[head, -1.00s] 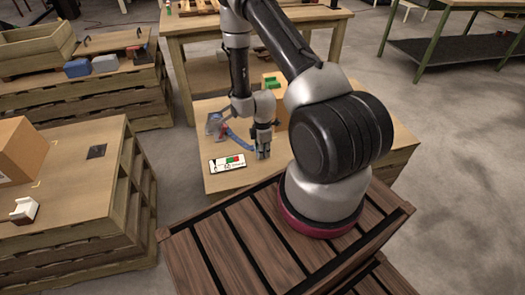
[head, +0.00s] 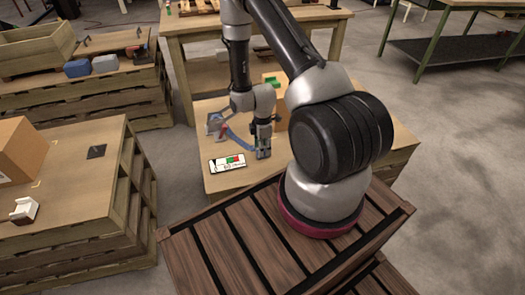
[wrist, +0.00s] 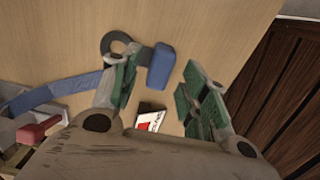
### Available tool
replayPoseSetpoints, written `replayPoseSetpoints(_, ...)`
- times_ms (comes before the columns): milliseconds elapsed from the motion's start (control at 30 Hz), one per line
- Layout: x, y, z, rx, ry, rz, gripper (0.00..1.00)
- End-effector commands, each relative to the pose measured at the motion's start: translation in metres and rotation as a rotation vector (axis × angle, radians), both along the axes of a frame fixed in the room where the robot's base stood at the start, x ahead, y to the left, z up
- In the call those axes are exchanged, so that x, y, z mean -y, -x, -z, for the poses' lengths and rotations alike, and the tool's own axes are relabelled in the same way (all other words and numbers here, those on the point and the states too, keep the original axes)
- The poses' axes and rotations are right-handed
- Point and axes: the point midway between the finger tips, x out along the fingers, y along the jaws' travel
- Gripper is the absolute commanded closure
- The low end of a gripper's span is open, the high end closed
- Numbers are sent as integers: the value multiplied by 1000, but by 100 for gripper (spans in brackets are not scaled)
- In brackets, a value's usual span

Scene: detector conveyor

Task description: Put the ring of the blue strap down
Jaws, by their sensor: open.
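The blue strap (wrist: 52,94) runs across the wood table top from the lower left in the wrist view; in the head view it curves beside my gripper (head: 263,151). A dark grey ring (wrist: 109,42) lies flat-looking on the table, just beyond my left finger. A blue block-like piece (wrist: 160,68) is right of the ring, in front of the gap between my fingers. My gripper (wrist: 158,95) is open, its green-padded fingers apart with nothing held between them. The left finger hides how the strap, ring and blue piece join.
A white card with red and green marks (head: 227,163) lies at the table's front left. A grey item with a red part (wrist: 35,132) is at the lower left in the wrist view. A cardboard box (head: 283,100) and green piece (head: 271,80) stand behind my gripper.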

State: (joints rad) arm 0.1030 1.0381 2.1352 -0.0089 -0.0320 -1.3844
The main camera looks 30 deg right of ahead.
Motion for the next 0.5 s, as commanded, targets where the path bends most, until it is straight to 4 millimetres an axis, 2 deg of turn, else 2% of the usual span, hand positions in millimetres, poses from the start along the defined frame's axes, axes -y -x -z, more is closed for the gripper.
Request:
replayPoseSetpoints(100,0,-2,-29,5,0,-2,56)
replayPoseSetpoints(300,0,-1,-71,4,0,-1,56)
replayPoseSetpoints(500,0,0,-94,1,0,-1,56)
